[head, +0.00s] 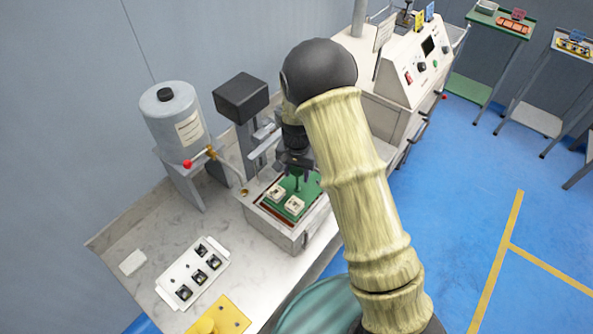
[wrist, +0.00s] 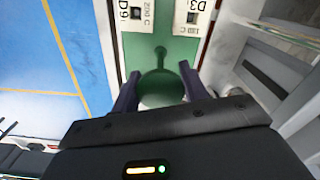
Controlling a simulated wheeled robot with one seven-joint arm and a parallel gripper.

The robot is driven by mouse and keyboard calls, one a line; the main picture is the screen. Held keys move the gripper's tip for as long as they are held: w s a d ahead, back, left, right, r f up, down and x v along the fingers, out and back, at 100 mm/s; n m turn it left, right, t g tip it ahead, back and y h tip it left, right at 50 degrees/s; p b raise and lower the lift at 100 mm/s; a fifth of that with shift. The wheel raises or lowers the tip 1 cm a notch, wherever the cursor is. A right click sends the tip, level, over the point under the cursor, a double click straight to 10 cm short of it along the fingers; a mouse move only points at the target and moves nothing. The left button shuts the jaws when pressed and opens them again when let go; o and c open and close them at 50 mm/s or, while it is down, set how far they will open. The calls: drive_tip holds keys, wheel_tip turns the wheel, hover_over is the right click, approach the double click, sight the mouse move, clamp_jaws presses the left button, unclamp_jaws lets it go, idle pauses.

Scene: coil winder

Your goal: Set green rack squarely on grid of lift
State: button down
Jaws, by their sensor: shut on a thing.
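The green rack (head: 312,187) is a flat green plate with a stem at its middle. White blocks (head: 294,205) sit on it, and two, marked D9 and D3, show in the wrist view (wrist: 191,17). My gripper (head: 296,172) is above the rack, its fingers shut around the rack's green stem top (wrist: 160,90). The rack is over the open grey tank (head: 287,239) of the lift, whose dark column (head: 242,100) stands behind. A red-brown strip shows along the rack's near-left edge. The grid is hidden, and I cannot tell whether the rack touches it.
A grey cylinder (head: 174,124) with a red-knobbed tap stands left of the lift. A white plate with dark sockets (head: 193,273) and a yellow block (head: 219,316) lie on the bench in front. A white control console (head: 412,65) stands behind right.

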drive_tip(key=shift+f, duration=0.1)
drive_tip(key=c, duration=0.7)
unclamp_jaws()
wheel_tip(320, 180, up, 17)
drive_tip(key=b, duration=0.4)
drive_tip(key=shift+r, duration=0.2)
